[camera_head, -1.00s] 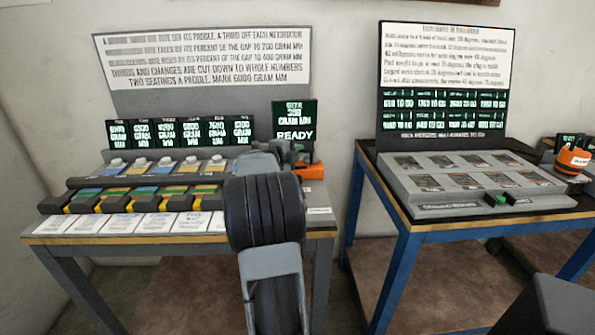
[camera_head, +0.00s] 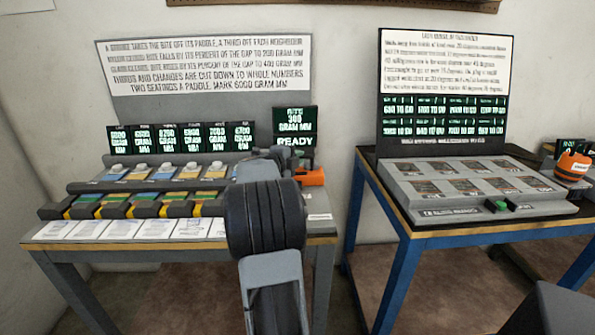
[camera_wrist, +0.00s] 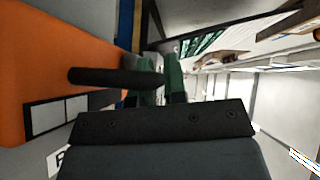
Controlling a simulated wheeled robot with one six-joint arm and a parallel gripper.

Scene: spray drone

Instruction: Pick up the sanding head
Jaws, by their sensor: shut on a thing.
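An orange block (camera_head: 311,177), which I take to be the sanding head, is at the right end of the left bench, partly hidden by my arm. In the wrist view the orange body (camera_wrist: 60,62) fills the left side, with a dark panel holding pale squares. A black bar-like handle (camera_wrist: 115,77) sticks out from it toward my gripper. My gripper (camera_wrist: 161,80) has green fingers that appear shut on the end of this handle. The exact contact is partly hidden. In the head view my arm hides the gripper.
The left bench (camera_head: 180,246) holds a row of paddles with coloured tops, white cards and small screens. A screen (camera_head: 295,125) reading READY stands behind the orange block. The right blue bench (camera_head: 470,234) carries a grey panel. Another orange round thing (camera_head: 571,165) sits far right.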

